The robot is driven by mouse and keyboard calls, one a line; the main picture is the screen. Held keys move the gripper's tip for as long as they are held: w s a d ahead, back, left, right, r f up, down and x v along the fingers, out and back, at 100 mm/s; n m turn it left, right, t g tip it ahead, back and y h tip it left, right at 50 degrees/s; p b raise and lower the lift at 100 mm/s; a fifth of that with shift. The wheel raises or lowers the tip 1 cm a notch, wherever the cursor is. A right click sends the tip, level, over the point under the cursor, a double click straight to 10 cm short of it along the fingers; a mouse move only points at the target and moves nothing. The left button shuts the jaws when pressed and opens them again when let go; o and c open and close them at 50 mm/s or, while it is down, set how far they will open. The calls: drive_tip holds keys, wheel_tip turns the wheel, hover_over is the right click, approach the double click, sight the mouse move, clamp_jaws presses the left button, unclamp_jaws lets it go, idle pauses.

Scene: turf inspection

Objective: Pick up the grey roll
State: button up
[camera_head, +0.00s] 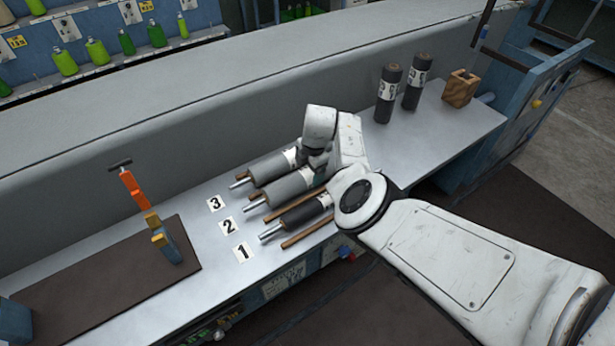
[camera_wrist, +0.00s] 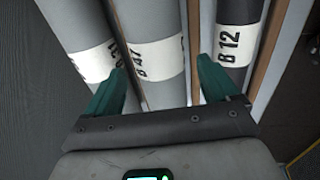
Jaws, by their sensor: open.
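Three rolls with metal end shafts lie side by side on the bench. The roll by card 3 (camera_head: 272,168) and the roll by card 2 (camera_head: 290,186) are grey; the roll by card 1 (camera_head: 306,212) is darker. In the wrist view, the middle grey roll (camera_wrist: 152,28) has a white band reading "B 47". The left grey roll (camera_wrist: 80,22) has a partly hidden label, and the black roll (camera_wrist: 240,14) reads "B 12". My gripper (camera_wrist: 161,62) is open, its teal fingers on either side of the middle roll. Contact cannot be told. My arm hides the rolls' far ends in the head view.
Wooden strips (camera_head: 304,233) lie between the rolls. Two dark rolls (camera_head: 388,92) stand upright at the back right beside a wooden block (camera_head: 460,88). Number cards (camera_head: 228,226) lie left of the rolls. A grey wall (camera_head: 200,92) runs behind the bench.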

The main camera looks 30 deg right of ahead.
sight(308, 172)
drive_tip(key=shift+w+d+f+b, duration=0.1)
drive_tip(key=shift+w+f+b, duration=0.1)
drive_tip(key=shift+f+b, duration=0.5)
drive_tip(key=shift+w+f+b, duration=0.15)
drive_tip(key=shift+f+b, duration=0.4)
drive_tip(key=shift+f, duration=0.2)
drive_tip(key=shift+w+d+f+b, duration=0.1)
drive_tip(key=shift+w+f+b, duration=0.1)
drive_tip(key=shift+f+b, duration=0.5)
drive_tip(key=shift+c, duration=0.5)
drive_tip(key=shift+a, duration=0.1)
drive_tip(key=c, duration=1.5)
drive_tip(key=shift+r, duration=0.1)
clamp_jaws()
drive_tip(key=shift+r, duration=0.1)
